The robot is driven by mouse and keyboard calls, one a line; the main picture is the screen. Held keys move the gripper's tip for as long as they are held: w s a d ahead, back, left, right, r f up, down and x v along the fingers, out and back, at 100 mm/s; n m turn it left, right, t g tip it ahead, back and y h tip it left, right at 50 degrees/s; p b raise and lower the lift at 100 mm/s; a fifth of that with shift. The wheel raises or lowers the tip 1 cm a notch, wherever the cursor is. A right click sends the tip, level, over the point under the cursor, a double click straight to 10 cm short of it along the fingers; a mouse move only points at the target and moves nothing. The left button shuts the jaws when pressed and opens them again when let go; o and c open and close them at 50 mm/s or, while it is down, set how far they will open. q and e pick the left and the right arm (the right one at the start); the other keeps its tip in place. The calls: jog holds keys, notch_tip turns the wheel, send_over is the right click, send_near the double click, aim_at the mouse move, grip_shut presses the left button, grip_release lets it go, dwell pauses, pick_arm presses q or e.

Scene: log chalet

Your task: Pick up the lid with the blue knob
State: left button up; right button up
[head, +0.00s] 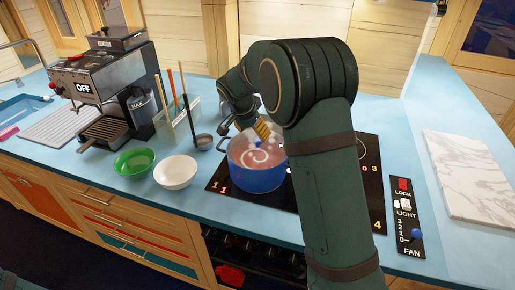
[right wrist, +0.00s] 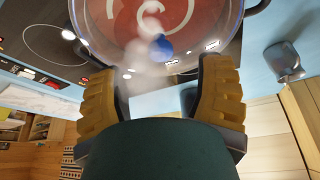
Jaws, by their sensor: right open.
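A blue pot (head: 256,180) stands on the black cooktop in the head view. A clear lid (right wrist: 120,25) covers it, with red contents and a white swirl visible through it. The lid's blue knob (right wrist: 162,47) shows near the top middle of the right wrist view, partly blurred by steam. My right gripper (head: 263,130) is over the pot, its yellow fingers spread. In the right wrist view the open gripper (right wrist: 160,84) has the knob beyond its fingertips, roughly between them, with nothing held. My own arm hides part of the pot's right side. My left gripper is not seen.
A green bowl (head: 134,161) and a white bowl (head: 175,172) stand left of the pot. A utensil holder (head: 176,125) and a coffee machine (head: 105,90) are behind them. A control panel (head: 405,215) and a marble board (head: 468,172) lie right of the cooktop (head: 222,181).

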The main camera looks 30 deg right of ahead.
aim_at(258, 139)
jog(key=shift+x, duration=3.2)
jog(key=shift+r, duration=0.15)
grip_shut()
